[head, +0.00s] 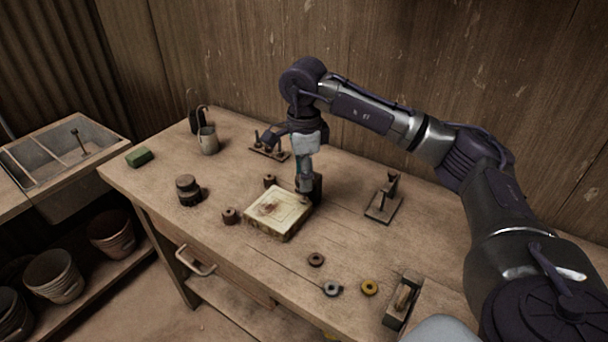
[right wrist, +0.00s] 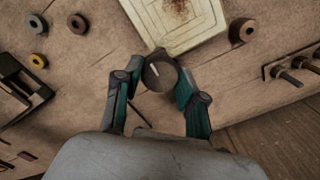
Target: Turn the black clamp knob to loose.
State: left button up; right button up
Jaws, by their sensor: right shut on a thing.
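The black clamp knob (right wrist: 160,74) is round and dark, with a short pale mark on its face, at the corner of a pale square tile block (right wrist: 185,20). My right gripper (right wrist: 158,84) is shut on the knob, with a finger on either side of it. In the head view my right gripper (head: 304,189) points down at the back right corner of the tile block (head: 279,212). There its fingers mostly hide the knob, and a dark post (head: 317,186) shows just behind them. My left gripper is out of view.
Around the block on the workbench (head: 345,238) stand a dark stacked weight (head: 188,190), a small upright stand (head: 383,203) and a pegged rack (head: 268,150). Loose rings, one of them yellow (head: 369,287), lie in front.

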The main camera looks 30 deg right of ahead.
jog(key=shift+n, duration=0.3)
jog(key=o, duration=1.1)
jog(key=shift+o, duration=0.2)
notch_tip(320, 180, up, 12)
dwell(0.4)
